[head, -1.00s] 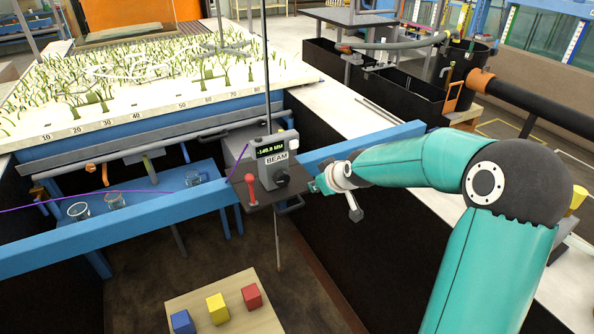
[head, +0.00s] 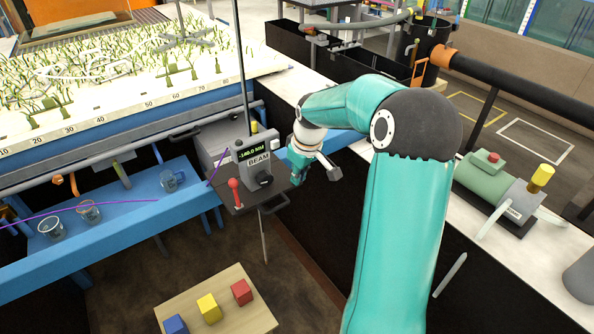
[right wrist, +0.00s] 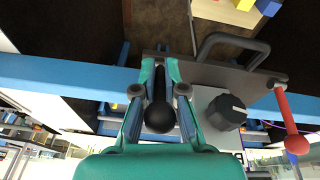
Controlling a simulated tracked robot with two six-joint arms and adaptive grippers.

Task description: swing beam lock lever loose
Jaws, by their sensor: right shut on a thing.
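The beam carriage (head: 254,162), a grey box marked BEAM with a lit display, sits on a dark plate on the blue beam (head: 187,211). My right gripper (head: 296,178) is at the plate's right end. In the right wrist view its fingers (right wrist: 159,72) are shut on a black, ball-ended lever (right wrist: 159,115), which I take as the lock lever. The lever lies lengthwise between the fingers, and its ball shows toward the palm. In the head view the gripper hides the lever. My left gripper is not in view.
A red-knobbed lever (head: 234,190) stands on the plate's left side, and a black dial (right wrist: 227,112) is close to the gripper. A black loop handle (right wrist: 232,45) is at the plate's edge. Glass beakers (head: 88,211) stand behind the beam. A board with coloured blocks (head: 208,307) is below.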

